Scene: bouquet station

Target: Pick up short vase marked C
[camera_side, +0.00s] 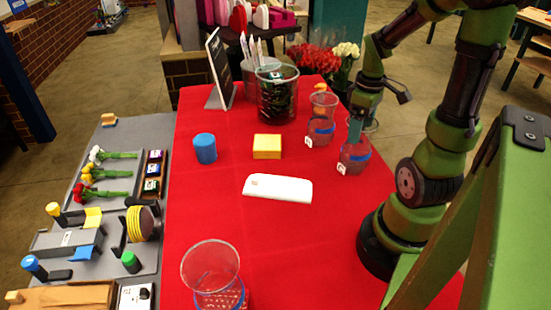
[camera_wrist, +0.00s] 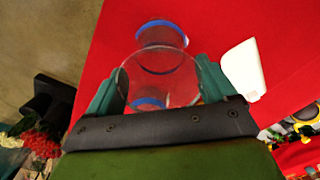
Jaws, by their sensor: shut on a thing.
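My gripper (camera_side: 355,132) points down at the right of the red table and is shut on a short clear glass vase (camera_side: 355,157) with a blue band and a small white tag. In the wrist view the glass vase (camera_wrist: 160,80) sits between the two teal fingers of my gripper (camera_wrist: 160,90). The letter on its tag is too small to read. I cannot tell whether its base touches the table. A similar tagged vase (camera_side: 320,128) stands just behind it to the left; a blue-banded glass (camera_wrist: 162,35) also shows beyond the held vase in the wrist view.
A larger glass vase (camera_side: 211,272) stands at the front. A white flat block (camera_side: 278,188), yellow sponge (camera_side: 267,146) and blue cylinder (camera_side: 205,148) lie on the red table (camera_side: 300,240). A dark-filled glass container (camera_side: 277,95) and a sign (camera_side: 219,68) stand behind.

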